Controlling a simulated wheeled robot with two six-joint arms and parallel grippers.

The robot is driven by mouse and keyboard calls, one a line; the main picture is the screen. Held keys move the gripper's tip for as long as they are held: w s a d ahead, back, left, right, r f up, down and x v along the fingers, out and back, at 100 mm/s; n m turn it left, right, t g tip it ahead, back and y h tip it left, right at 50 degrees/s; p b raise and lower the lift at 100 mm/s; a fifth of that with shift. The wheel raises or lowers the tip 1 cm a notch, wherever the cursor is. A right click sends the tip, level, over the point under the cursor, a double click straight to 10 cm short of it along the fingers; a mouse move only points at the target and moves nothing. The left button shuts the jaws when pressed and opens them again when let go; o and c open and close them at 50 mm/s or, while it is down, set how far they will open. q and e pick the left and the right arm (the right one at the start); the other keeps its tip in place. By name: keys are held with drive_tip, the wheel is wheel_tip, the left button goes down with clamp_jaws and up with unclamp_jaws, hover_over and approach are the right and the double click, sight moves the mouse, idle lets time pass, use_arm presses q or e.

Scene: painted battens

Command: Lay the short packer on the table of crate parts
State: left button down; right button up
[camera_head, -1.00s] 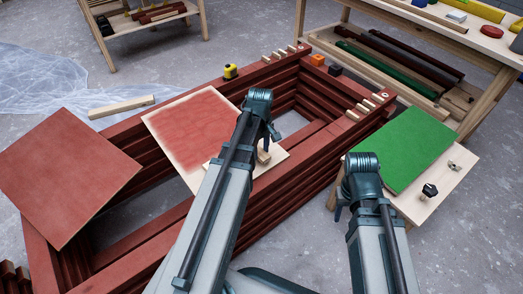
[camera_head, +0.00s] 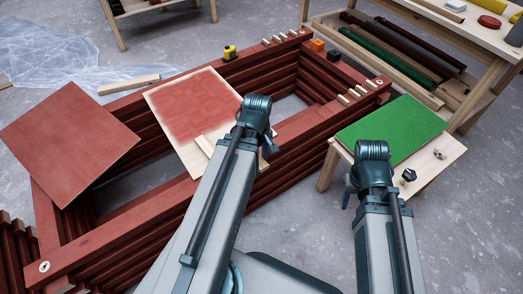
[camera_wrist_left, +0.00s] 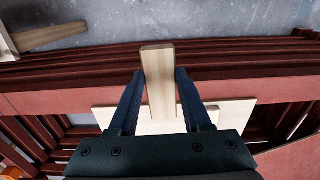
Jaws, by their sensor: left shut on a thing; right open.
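My left gripper (camera_head: 264,142) is over the near edge of the red batten stack. In the left wrist view its fingers (camera_wrist_left: 160,100) are shut on a short pale wooden piece, the short packer (camera_wrist_left: 158,75). In the head view the arm largely hides that piece. My right gripper (camera_head: 352,188) is open and empty, just left of a low wooden table (camera_head: 428,172) bearing a green board (camera_head: 390,130). Another wooden table (camera_head: 478,45) stands at the top right. I cannot tell which table is the one of crate parts.
The red batten stack (camera_head: 120,240) forms a long open frame. A red-faced panel (camera_head: 190,105) and a dark red panel (camera_head: 65,160) lie across it. Small blocks and a yellow tape measure (camera_head: 230,52) sit on its far rail. Black and pale knobs lie on the low table.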

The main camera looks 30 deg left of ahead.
wheel_tip(320, 180, up, 34)
drive_tip(key=p, duration=3.4)
